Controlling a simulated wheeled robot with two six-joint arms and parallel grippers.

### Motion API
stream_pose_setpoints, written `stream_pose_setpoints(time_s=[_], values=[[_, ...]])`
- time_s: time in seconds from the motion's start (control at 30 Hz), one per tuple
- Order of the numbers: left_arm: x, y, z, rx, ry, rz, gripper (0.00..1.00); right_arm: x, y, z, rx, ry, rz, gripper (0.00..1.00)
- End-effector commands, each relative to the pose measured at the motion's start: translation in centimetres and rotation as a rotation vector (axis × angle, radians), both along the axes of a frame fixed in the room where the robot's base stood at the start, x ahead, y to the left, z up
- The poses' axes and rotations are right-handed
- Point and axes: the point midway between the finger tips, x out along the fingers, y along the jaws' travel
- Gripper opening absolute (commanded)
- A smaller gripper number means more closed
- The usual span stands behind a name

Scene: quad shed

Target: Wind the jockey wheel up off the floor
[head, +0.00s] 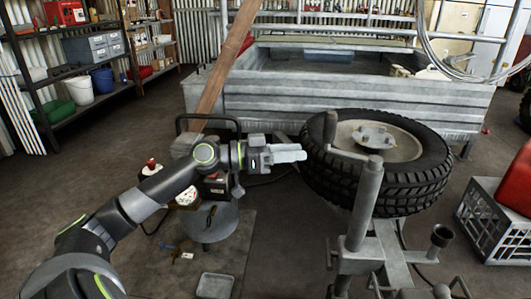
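The jockey wheel's upright grey tube (364,205) stands on the trailer's drawbar, right of the picture's middle. Its crank arm (348,153) points left from the top, with a short upright handle (330,127) at its end. The jockey wheel's own roller is not clearly visible, so I cannot tell whether it touches the floor. My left gripper (290,154) reaches in from the left and points right at the crank. Its fingertips look a little short of the crank handle, and I see nothing between them. Their gap is not clear from this side. My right gripper is not in view.
A large tyre (420,188) lies just behind the tube, before the grey trailer (380,103). A plank (228,55) leans at left. A crate (494,222) stands at right. Shelves line the back left.

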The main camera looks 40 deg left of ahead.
Motion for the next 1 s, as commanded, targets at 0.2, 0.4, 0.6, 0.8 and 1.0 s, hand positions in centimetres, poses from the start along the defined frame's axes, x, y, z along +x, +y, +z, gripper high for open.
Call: stream_pose_setpoints(time_s=[0.2,0.4,0.6,0.8,1.0], values=[[-1.4,1.4,-0.1,0.001,0.0,0.0,0.36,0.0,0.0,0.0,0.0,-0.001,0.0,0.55],[-2.5,2.5,0.1,0.0,0.002,0.001,0.36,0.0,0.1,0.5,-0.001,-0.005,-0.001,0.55],[-3.4,3.4,0.1,0.0,0.001,-0.001,0.36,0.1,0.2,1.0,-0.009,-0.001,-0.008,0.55],[-3.9,4.0,0.1,-0.002,-0.002,0.002,0.36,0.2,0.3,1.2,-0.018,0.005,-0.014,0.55],[-4.0,4.2,0.1,-0.002,-0.004,0.003,0.36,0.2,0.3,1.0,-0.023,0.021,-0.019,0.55]])
